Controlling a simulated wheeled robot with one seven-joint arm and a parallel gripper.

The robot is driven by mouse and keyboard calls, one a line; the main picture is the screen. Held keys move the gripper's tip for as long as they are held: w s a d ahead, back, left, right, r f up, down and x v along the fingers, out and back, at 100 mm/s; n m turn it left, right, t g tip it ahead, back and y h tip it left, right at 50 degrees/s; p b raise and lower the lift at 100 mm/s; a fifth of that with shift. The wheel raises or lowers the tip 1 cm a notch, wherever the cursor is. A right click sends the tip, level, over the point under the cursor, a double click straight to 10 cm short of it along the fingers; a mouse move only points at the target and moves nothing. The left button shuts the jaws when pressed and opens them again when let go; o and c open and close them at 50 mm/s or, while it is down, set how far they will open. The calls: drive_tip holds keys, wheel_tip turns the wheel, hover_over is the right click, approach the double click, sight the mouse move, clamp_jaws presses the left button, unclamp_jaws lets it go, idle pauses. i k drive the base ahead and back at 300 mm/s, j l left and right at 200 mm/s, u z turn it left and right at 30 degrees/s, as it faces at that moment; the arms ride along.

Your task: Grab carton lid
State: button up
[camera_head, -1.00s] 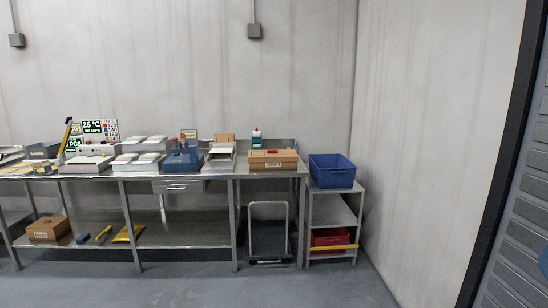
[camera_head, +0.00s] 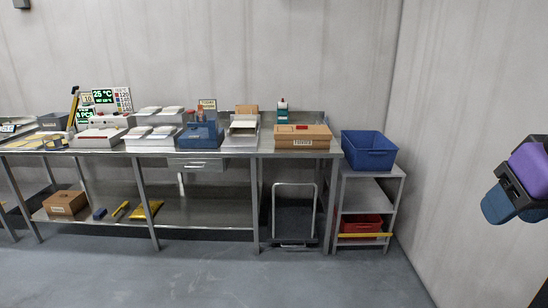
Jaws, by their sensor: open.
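A brown carton (camera_head: 302,141) with a white label on its front stands at the right end of the steel table. Its top, the carton lid (camera_head: 315,129), looks closed, with a small red item on it; fine detail is too small to tell.
The steel table (camera_head: 160,222) holds several trays and a blue caddy (camera_head: 201,135). A blue bin (camera_head: 368,150) stands on a shelf cart (camera_head: 357,196), right of the carton. A trolley (camera_head: 293,215) is under the table. The floor in front is clear.

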sight(282, 132)
drive_tip(key=i+u, duration=0.1)
drive_tip(key=i, duration=1.65)
drive_tip(key=i+z, duration=0.15)
drive_tip(key=i, duration=0.4)
drive_tip(key=i+j+z, duration=0.2)
drive_tip(key=i, duration=0.35)
drive_tip(key=i+j+z, duration=0.15)
drive_tip(key=i, duration=0.35)
drive_tip(key=i+j+z, duration=0.15)
drive_tip(key=i+j, duration=0.15)
drive_tip(key=i, duration=0.25)
